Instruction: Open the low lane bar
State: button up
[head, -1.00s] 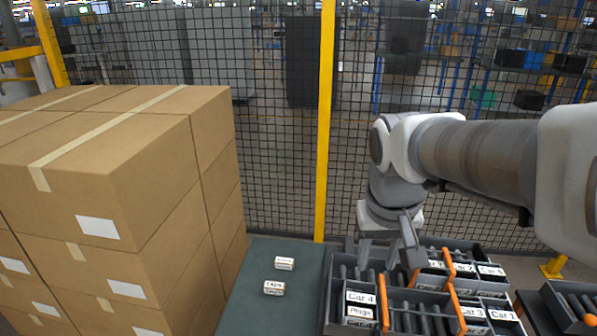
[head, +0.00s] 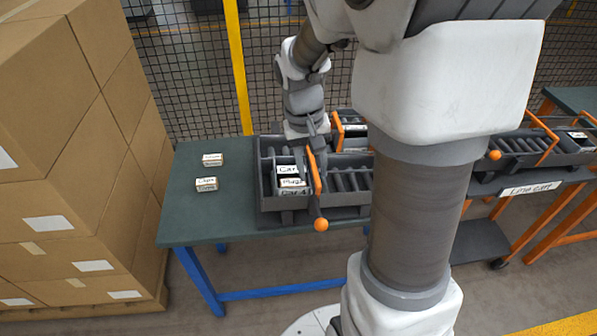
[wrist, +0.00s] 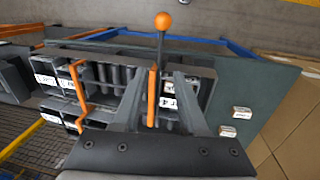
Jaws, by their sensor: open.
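The near lane's orange bar (head: 315,178) with an orange ball knob (head: 320,224) crosses the dark grey rack (head: 345,206) on the green table. The labelled boxes (head: 291,182) stand left of it in the head view. In the wrist view the bar (wrist: 152,98) runs between my open fingers, and its knob (wrist: 163,21) sticks out beyond them on a dark stem. My gripper (head: 313,142) is pointing down over the bar and also shows in the wrist view (wrist: 158,86). I cannot tell whether a finger touches the bar.
A second orange bar (head: 338,131) crosses the far lane. Two small boxes (head: 207,184) lie on the bare green table (head: 185,225). Stacked cartons (head: 85,150) stand at left and a mesh fence (head: 185,75) behind. A cart (head: 530,189) with another rack stands at right.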

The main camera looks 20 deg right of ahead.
aim_at(317, 204)
jog(key=f, duration=0.3)
jog(key=f+b, duration=0.1)
jog(key=f, duration=0.3)
jog(key=d+f, duration=0.1)
jog(key=f, duration=0.2)
jog(key=shift+s+d+f+b, duration=0.1)
jog(key=shift+s+f+b, duration=0.1)
jog(key=shift+b, duration=0.15)
jog(key=shift+r, duration=0.1)
grip_shut()
dwell(0.7)
